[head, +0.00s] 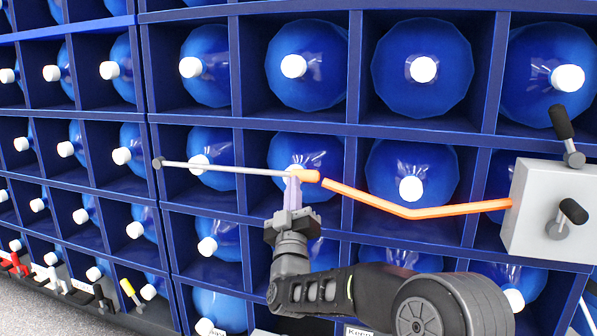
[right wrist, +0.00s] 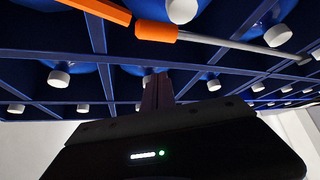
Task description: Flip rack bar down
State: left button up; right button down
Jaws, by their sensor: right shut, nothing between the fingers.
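The rack bar (head: 235,169) is a thin grey rod with an orange end, lying nearly level across the front of the blue rack. Its dark pivot is at the left, on an upright. In the right wrist view the bar (right wrist: 235,45) runs from its orange end to the right. My right gripper (head: 293,186) is shut and empty, its fingers pointing up just below the orange end. In the head view the fingertips overlap the bar's end; whether they touch it I cannot tell. The fingers also show in the right wrist view (right wrist: 157,88). My left gripper is out of view.
The blue rack (head: 300,124) holds several blue bottles with white caps. A grey box (head: 545,205) with black-handled levers stands at the right, and a bent orange bar (head: 420,212) reaches from it toward the rack bar's end. Coloured handles (head: 50,277) line the lower left.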

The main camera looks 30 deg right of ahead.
jog(key=shift+a+v, duration=0.25)
jog(key=shift+v, duration=1.2)
jog(key=shift+w+a, duration=0.1)
jog(key=shift+w, duration=0.15)
